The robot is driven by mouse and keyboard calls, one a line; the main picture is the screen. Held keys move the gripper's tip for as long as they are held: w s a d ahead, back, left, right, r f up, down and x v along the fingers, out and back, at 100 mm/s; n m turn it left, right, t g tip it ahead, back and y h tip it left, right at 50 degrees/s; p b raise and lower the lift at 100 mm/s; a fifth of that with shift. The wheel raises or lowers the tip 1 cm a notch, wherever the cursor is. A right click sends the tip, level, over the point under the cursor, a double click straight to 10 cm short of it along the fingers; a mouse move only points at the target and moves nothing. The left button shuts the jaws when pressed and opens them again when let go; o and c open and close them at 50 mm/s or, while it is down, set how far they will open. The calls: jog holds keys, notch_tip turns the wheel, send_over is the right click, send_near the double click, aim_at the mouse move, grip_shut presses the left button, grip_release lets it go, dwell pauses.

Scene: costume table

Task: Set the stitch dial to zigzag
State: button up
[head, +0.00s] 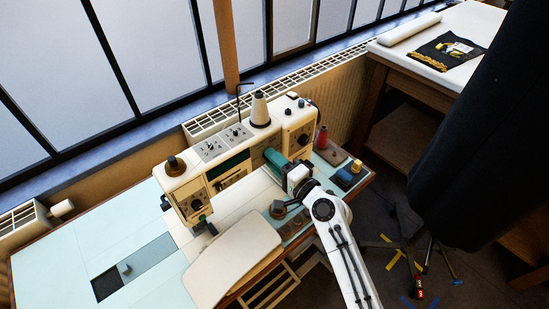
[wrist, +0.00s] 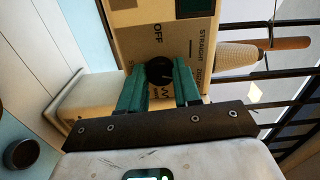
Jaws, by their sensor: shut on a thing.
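The cream sewing machine (head: 215,170) stands on the pale table. In the wrist view, the round black stitch dial (wrist: 158,70) sits on its panel (wrist: 130,50) between my two green fingers. My gripper (wrist: 158,78) is shut on the dial. The labels OFF and STRAIGHT show beside it, with part of a ZIGZAG label at the panel's edge. I cannot tell clearly where the dial's pointer stands. In the head view, my gripper (head: 273,158) reaches the right end of the machine, and the dial is hidden.
A thread cone (head: 260,110) stands on top of the machine. A red spool (head: 321,137) and a blue-and-yellow item (head: 349,175) lie to the right. A cream panel (head: 233,258) is in front. A dark garment (head: 470,130) hangs at the right.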

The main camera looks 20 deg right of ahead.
jog(key=shift+m+p, duration=0.35)
jog(key=shift+m, duration=0.65)
jog(key=o, duration=1.1)
jog(key=shift+c, duration=0.2)
jog(key=shift+s, duration=0.15)
jog(key=b+v, duration=0.2)
jog(key=v, duration=0.8)
jog(key=shift+s+d, duration=0.15)
jog(key=shift+s, duration=0.15)
